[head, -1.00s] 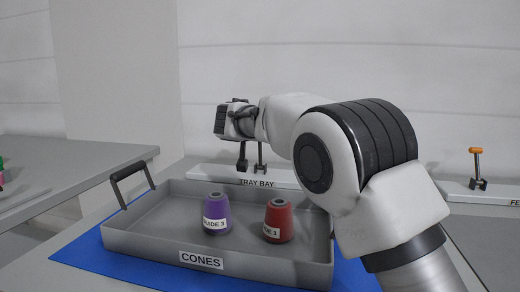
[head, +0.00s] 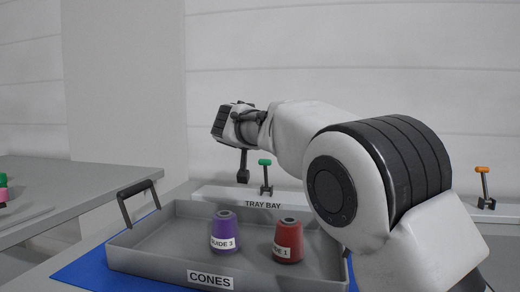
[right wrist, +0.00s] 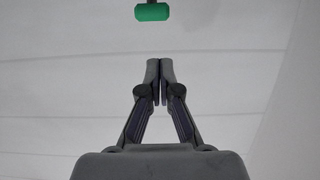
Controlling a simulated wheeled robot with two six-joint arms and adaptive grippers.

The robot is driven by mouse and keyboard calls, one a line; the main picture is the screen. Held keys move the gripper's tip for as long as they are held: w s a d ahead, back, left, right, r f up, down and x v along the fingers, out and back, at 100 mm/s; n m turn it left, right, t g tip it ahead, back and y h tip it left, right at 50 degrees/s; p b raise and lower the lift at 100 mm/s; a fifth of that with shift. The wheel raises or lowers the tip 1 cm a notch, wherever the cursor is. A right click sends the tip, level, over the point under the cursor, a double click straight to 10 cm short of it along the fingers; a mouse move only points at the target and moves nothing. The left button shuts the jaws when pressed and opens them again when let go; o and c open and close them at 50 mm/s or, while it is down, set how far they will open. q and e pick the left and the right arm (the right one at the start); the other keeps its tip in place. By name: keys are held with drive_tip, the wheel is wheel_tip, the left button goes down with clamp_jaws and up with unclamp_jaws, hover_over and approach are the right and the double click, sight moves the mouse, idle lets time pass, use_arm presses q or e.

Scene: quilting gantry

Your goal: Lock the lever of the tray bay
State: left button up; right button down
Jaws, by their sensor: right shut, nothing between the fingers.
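The tray bay lever (head: 267,177) stands about upright on the white strip marked TRAY BAY (head: 230,195), with a green knob (head: 265,162) on top. In the right wrist view the green knob (right wrist: 152,12) shows at the top edge, beyond the fingertips and apart from them. My right gripper (head: 243,178) points down just left of the lever in the head view, its tips a little lower than the knob. It also shows in the right wrist view (right wrist: 160,65), shut and empty. My left gripper is in no view.
A grey tray marked CONES (head: 150,262) sits on a blue mat (head: 80,270) in front of the bay, holding a purple cone (head: 224,230) and a red cone (head: 288,242). A second lever with an orange knob (head: 482,169) stands at the right. My right arm hides the area between.

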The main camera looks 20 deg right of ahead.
drive_tip(key=s+a, duration=0.3)
drive_tip(key=s, duration=0.2)
drive_tip(key=shift+s+a+r, duration=0.15)
drive_tip(key=shift+a+r, duration=0.1)
drive_tip(key=shift+r, duration=0.2)
drive_tip(key=shift+r, duration=0.1)
